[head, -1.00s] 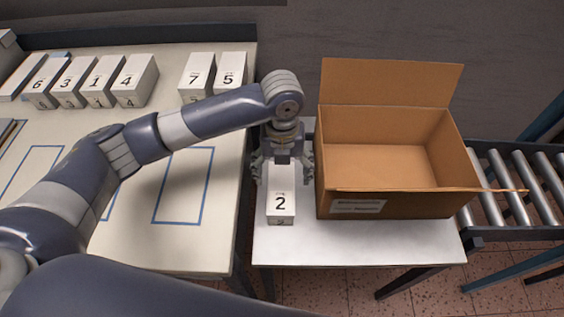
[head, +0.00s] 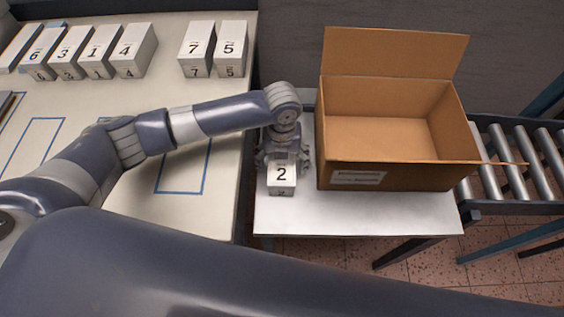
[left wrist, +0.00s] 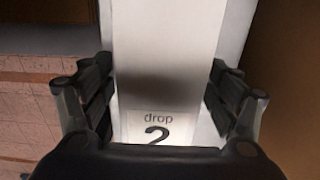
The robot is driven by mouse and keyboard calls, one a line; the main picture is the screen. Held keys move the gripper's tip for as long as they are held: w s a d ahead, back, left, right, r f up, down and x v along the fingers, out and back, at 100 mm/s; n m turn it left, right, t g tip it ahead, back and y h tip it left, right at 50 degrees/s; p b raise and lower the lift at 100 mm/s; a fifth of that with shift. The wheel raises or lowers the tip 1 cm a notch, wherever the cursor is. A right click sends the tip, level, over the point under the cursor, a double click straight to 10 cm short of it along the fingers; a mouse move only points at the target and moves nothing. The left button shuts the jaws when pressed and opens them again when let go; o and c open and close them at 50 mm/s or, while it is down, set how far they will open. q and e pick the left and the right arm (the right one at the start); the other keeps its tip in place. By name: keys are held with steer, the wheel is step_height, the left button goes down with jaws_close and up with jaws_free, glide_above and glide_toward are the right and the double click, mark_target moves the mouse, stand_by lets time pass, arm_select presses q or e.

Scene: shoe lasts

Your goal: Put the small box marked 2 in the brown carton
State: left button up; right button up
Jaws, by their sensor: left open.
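The small white box marked 2 (head: 282,178) sits on the light side table, left of the carton. My left gripper (head: 284,158) is over the box, pointing down, with its fingers open on either side of it. In the left wrist view the box (left wrist: 165,50) lies between the two open fingers (left wrist: 160,105), with gaps visible at both sides and its label "drop 2" at the near end. The brown carton (head: 400,177) stands open and looks empty, just right of the gripper. My right gripper is not in view.
The side table (head: 350,213) is bare in front of the carton. Several other numbered white boxes, such as 7 (head: 197,48) and 5 (head: 231,48), stand on the large table (head: 120,250) at left. A roller conveyor (head: 520,165) is at right.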

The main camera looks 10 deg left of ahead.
arm_select(q)
steer(key=shift+f, duration=0.2)
steer(key=c, duration=1.4)
steer(key=shift+o, duration=0.2)
steer(key=shift+r, duration=0.1)
steer(key=shift+w+r, duration=0.1)
steer(key=shift+r, duration=0.45)
step_height(320, 180, up, 2)
steer(key=shift+r, duration=0.2)
steer(key=s+d, duration=0.1)
steer(key=s, duration=0.4)
steer(key=s+d+r, duration=0.1)
steer(key=s, duration=0.4)
steer(key=s+d, duration=0.1)
steer(key=s, duration=0.4)
steer(key=shift+s+d+r+b, duration=0.2)
steer(key=shift+s+d+b, duration=0.1)
steer(key=shift+b, duration=0.05)
steer(key=shift+s, duration=0.1)
